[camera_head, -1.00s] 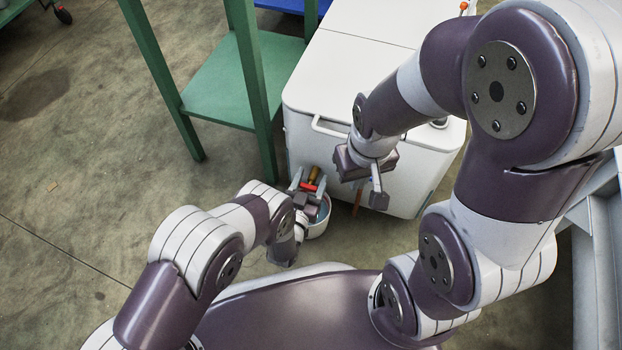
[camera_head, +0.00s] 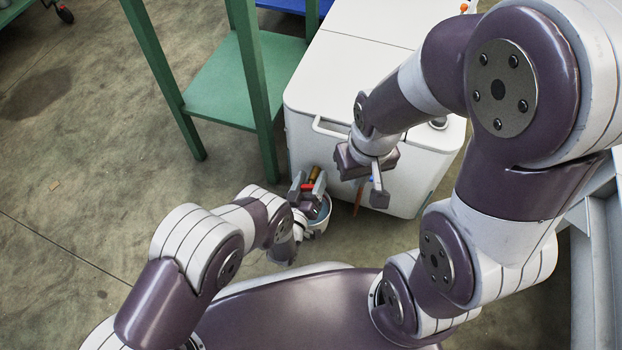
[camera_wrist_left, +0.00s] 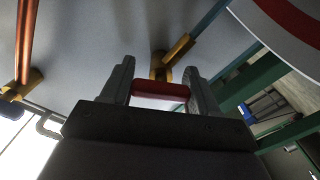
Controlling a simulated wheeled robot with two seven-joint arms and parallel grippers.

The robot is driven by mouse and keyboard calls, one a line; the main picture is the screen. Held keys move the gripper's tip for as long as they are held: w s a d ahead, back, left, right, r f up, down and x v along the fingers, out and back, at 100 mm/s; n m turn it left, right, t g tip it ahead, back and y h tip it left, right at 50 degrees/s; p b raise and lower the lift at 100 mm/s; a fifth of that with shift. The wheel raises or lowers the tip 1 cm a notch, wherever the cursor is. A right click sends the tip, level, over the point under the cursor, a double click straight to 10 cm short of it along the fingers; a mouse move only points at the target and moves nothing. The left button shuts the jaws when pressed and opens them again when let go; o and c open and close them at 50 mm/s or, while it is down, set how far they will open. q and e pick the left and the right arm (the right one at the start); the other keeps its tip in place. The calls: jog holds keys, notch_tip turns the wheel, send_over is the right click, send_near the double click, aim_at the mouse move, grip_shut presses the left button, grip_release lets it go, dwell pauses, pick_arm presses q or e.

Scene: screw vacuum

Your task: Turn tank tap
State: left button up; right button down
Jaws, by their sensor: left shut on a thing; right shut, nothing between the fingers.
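The white tank (camera_head: 345,60) stands at the upper middle of the head view. A brass tap (camera_head: 314,173) with a red handle (camera_head: 308,186) sticks out low on its front. My left gripper (camera_head: 308,190) is shut on the red handle. In the left wrist view the red handle (camera_wrist_left: 160,91) lies crosswise between the two fingers, with the brass tap body (camera_wrist_left: 161,68) just behind it. My right gripper (camera_head: 379,191) is shut and empty, in front of the tank to the right of the tap.
A green shelf frame (camera_head: 225,85) stands left of the tank. A copper pipe (camera_wrist_left: 27,40) shows at the left of the wrist view.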

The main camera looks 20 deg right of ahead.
pick_arm(q)
jog(key=shift+n, duration=0.3)
jog(key=o, duration=1)
jog(key=shift+c, duration=0.2)
